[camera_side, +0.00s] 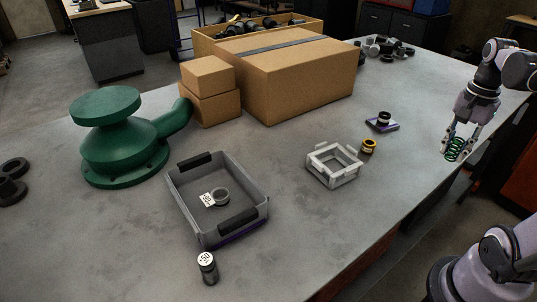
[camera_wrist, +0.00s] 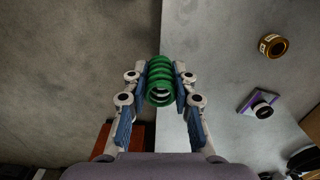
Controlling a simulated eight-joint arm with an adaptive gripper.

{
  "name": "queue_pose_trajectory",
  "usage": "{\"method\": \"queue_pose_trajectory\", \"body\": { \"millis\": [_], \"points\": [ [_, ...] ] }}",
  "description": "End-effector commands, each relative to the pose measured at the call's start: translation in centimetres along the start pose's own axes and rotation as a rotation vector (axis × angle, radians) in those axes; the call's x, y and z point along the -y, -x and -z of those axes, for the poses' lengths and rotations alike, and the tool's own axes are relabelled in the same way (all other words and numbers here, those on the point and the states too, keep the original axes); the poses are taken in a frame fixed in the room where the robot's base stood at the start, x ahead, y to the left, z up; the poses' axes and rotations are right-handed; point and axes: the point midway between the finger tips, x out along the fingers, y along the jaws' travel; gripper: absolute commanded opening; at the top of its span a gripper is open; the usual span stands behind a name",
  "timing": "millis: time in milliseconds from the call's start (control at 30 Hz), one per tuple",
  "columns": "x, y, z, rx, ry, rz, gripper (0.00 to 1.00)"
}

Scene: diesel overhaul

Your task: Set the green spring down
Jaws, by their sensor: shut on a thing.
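The green spring (camera_side: 455,149) is a short coil held between the fingertips of my gripper (camera_side: 459,143) at the right of the side view. In the wrist view the spring (camera_wrist: 160,80) sits between the blue pads of my gripper (camera_wrist: 161,84), which press on it from both sides. In the side view it hangs near the table's right edge. In the wrist view the table edge runs behind it. The height of the spring above the table is hard to judge.
A brass ring (camera_side: 369,146), a purple-based block with a black ring (camera_side: 382,122) and a white square frame (camera_side: 333,165) stand to the left. A grey bin (camera_side: 183,208) holds a ring. Cardboard boxes (camera_side: 300,80) and a green housing (camera_side: 115,140) stand farther left. Bare table (camera_side: 320,240) lies in front.

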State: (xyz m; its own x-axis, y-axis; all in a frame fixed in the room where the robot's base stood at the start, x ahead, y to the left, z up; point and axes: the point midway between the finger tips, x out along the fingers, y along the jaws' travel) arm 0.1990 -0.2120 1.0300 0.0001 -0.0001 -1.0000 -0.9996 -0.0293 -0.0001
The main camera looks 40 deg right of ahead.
Motion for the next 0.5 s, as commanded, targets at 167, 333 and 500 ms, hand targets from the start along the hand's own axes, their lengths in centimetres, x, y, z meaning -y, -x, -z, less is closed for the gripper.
{"method": "queue_pose_trajectory", "body": {
  "millis": [167, 333, 500],
  "points": [
    [3.1, 0.1, -4.1, 0.0, 0.232, 0.0, 0.0],
    [5.1, 0.1, -8.1, 0.0, 0.449, 0.0, 0.0],
    [6.5, 0.1, -12.3, 0.0, 0.664, 0.0, 0.0]
  ]
}}
